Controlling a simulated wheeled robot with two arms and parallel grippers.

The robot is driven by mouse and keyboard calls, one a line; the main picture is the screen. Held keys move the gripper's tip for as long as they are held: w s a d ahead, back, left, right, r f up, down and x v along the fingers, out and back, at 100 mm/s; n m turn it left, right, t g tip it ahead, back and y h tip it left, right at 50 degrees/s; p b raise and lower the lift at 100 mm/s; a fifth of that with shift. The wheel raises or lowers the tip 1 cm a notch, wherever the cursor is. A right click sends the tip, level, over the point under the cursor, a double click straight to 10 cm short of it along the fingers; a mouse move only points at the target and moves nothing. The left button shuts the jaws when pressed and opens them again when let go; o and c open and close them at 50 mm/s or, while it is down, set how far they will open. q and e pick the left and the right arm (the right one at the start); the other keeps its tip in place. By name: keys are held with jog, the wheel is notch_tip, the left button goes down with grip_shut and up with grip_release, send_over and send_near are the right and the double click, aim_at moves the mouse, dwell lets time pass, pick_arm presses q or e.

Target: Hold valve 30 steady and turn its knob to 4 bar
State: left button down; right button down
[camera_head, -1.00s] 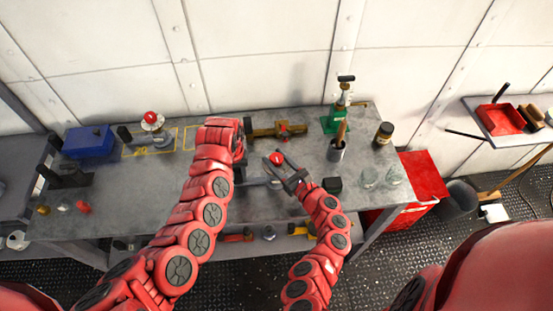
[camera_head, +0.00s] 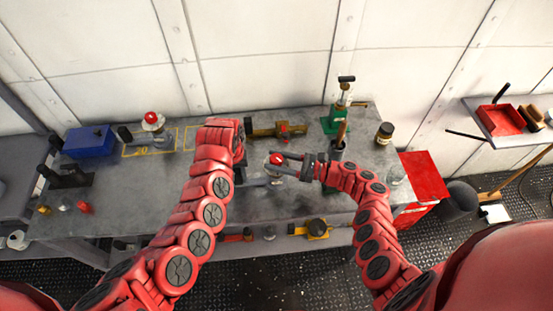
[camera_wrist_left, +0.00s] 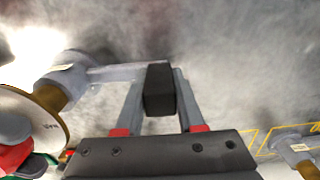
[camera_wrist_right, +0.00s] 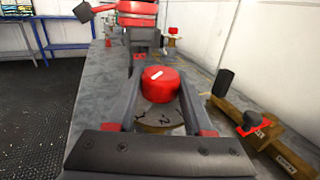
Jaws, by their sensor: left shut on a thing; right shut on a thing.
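A grey valve with a brass neck, pale round dial and red knob (camera_head: 277,158) is held above the bench. In the left wrist view its body (camera_wrist_left: 72,75) runs to a black grip (camera_wrist_left: 160,90). My left gripper (camera_wrist_left: 158,98) is shut on that grip; my arm partly hides this gripper (camera_head: 244,178) in the head view. My right gripper (camera_head: 281,164) is shut on the red knob, its fingers on either side in the right wrist view (camera_wrist_right: 160,92). The knob (camera_wrist_right: 160,84) has a white mark; a 1 and a 2 show on the dial (camera_wrist_right: 160,119). The valve's number and setting are unreadable.
Another red-knobbed valve (camera_head: 152,122) stands in a yellow outline at the bench's left, beside a blue box (camera_head: 88,141).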

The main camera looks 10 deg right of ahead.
jog(key=shift+s+a+f+n+g+y, duration=0.25)
jog(key=shift+s+a+n+g+y, duration=0.2)
jog(key=shift+g, duration=0.45)
jog(key=shift+w+d+r, duration=0.1)
jog(key=shift+w+d, duration=0.05)
jog(key=shift+d, duration=0.05)
jog(key=shift+w+d, duration=0.2)
jog(key=shift+w+r, duration=0.1)
jog(key=shift+c, duration=1.4)
grip_release()
jog(key=shift+d, duration=0.1)
jog(key=v, duration=1.2)
jog(key=shift+r, duration=0.15)
